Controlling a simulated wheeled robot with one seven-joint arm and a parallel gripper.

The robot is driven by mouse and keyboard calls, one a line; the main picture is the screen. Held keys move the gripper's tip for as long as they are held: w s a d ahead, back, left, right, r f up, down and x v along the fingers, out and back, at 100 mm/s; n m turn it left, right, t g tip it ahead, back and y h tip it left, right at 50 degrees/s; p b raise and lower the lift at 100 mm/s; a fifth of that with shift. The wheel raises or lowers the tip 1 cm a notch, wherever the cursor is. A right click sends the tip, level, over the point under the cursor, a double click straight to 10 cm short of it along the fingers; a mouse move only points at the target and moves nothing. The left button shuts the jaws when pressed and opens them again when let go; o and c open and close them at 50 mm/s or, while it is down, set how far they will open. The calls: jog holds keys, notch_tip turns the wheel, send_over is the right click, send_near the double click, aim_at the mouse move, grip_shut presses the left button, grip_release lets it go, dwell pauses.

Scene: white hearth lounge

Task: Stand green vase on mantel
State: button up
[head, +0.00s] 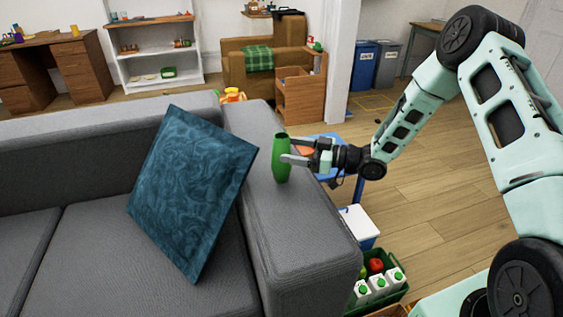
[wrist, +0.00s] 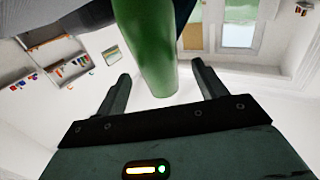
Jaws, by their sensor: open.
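The green vase (head: 280,159) stands upright on the right arm of the grey sofa in the head view. My gripper (head: 287,150) is at the vase from the right, with its fingers level with the vase's upper half. In the wrist view the vase (wrist: 150,50) shows between the two open fingers of my gripper (wrist: 160,88), with a gap on each side. The fingers are apart and not closed on it. No mantel can be made out in either view.
A blue cushion (head: 190,190) leans on the grey sofa (head: 80,240), left of the vase. A green crate (head: 385,300) with cartons and fruit, and a white box (head: 358,226), stand on the floor right of the sofa. Wooden floor (head: 440,200) is open further right.

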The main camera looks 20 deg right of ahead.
aim_at(281, 147)
jog(key=x, duration=0.4)
jog(key=c, duration=1.4)
